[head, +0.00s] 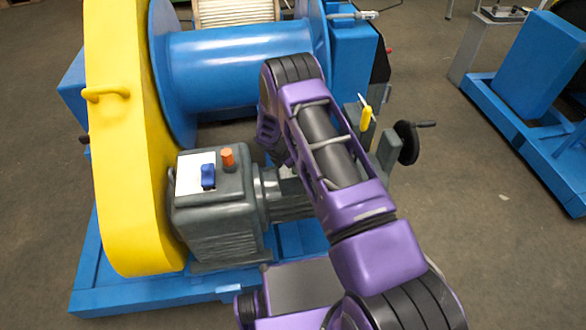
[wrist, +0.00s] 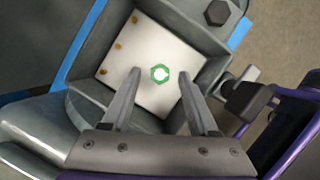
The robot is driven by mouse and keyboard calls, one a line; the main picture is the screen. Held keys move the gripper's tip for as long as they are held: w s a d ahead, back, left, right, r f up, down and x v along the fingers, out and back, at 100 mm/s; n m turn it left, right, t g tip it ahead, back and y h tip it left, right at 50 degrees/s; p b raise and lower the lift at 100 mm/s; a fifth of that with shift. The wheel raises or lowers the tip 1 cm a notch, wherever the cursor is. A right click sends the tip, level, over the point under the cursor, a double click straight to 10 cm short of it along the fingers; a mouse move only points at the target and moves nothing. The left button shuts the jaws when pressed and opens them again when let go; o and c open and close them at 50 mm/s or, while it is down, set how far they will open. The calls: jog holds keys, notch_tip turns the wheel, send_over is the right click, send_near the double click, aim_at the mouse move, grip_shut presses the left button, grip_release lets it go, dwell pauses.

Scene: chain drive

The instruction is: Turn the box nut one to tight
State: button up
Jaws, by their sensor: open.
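The nut is a small green hexagonal ring with a pale centre (wrist: 160,73), on the white floor (wrist: 140,98) of an open grey box. I take it for box nut one; no label shows. In the wrist view my gripper (wrist: 159,75) is open, with one finger on each side of the nut and clear gaps between. I cannot tell how far above the nut the fingertips are. In the head view my purple arm hides the nut, and my gripper's fingers cannot be made out.
Three brass studs (wrist: 118,44) line the box floor's left side. The grey box wall (wrist: 185,38) surrounds it closely. A dark hexagonal head (wrist: 217,12) is outside the box. In the head view, a grey gearbox (head: 215,205), yellow guard (head: 125,170) and blue drum (head: 215,65) crowd my arm's left.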

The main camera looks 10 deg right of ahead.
grip_shut()
jog(key=shift+w+f+m+b, duration=0.15)
jog(key=shift+f+m+b, duration=0.2)
jog(key=shift+m+b, duration=0.45)
jog(key=shift+m+g+h+b, duration=0.3)
jog(key=shift+m+g+b, duration=0.1)
jog(key=shift+b, duration=0.25)
jog(key=shift+w+r+m+g, duration=0.15)
jog(key=shift+m+g, duration=0.1)
jog(key=shift+m, duration=0.35)
jog(key=shift+s+r+m+g, duration=0.15)
jog(key=shift+m+g, duration=0.1)
jog(key=shift+m, duration=0.35)
jog(key=shift+w, duration=0.1)
grip_release()
jog(key=p+v, duration=0.2)
jog(key=v, duration=1.5)
jog(key=shift+a+r, duration=0.15)
jog(key=shift+a, duration=0.05)
